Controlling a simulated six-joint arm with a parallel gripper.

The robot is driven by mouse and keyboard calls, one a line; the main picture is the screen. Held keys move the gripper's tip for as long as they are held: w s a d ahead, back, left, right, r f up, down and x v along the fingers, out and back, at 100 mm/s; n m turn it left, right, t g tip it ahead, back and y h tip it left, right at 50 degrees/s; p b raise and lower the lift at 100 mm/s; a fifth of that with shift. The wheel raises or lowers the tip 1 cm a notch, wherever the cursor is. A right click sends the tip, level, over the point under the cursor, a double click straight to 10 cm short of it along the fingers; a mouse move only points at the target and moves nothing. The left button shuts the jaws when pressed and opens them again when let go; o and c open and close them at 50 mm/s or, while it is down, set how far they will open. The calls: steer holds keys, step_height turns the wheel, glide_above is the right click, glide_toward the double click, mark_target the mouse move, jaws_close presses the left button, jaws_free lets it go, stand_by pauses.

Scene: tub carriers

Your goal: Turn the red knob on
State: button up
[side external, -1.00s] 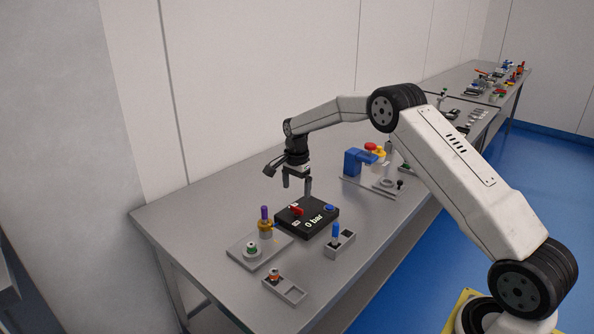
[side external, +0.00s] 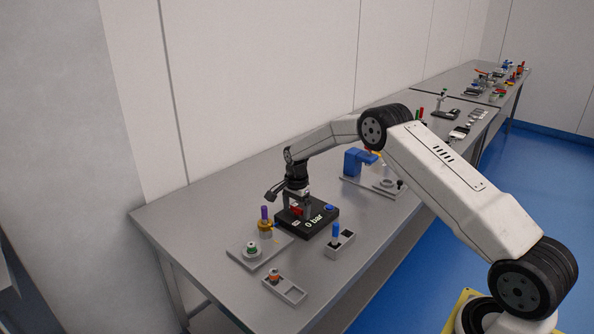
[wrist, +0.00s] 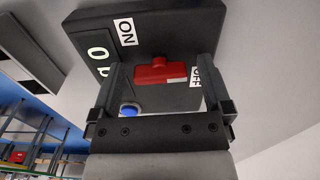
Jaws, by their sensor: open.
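The red knob (wrist: 158,72) sits on top of the black box (side external: 321,222). In the wrist view its bar lies crosswise, and its white mark is at the end near the OFF label (wrist: 197,77). The ON label (wrist: 127,33) is off to the upper left. The box's display reads 0 bar in the side view. My gripper (wrist: 160,66) is open, with one finger on each side of the knob, near its two ends; contact cannot be told. In the side view, my gripper (side external: 297,208) is down at the box and partly hides the knob.
A blue button (side external: 330,208) is on the same box. A grey tray with a blue peg (side external: 336,231) stands at the front right. A plate with a purple-topped peg (side external: 264,213) is at the left. A blue fixture (side external: 354,162) stands behind at the right.

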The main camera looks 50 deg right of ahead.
steer(key=c, duration=1.2)
steer(key=shift+n, duration=0.5)
steer(key=n, duration=0.3)
steer(key=shift+n, duration=0.3)
steer(key=n, duration=0.4)
steer(key=shift+n, duration=0.3)
steer(key=n, duration=0.4)
steer(key=shift+n, duration=2.2)
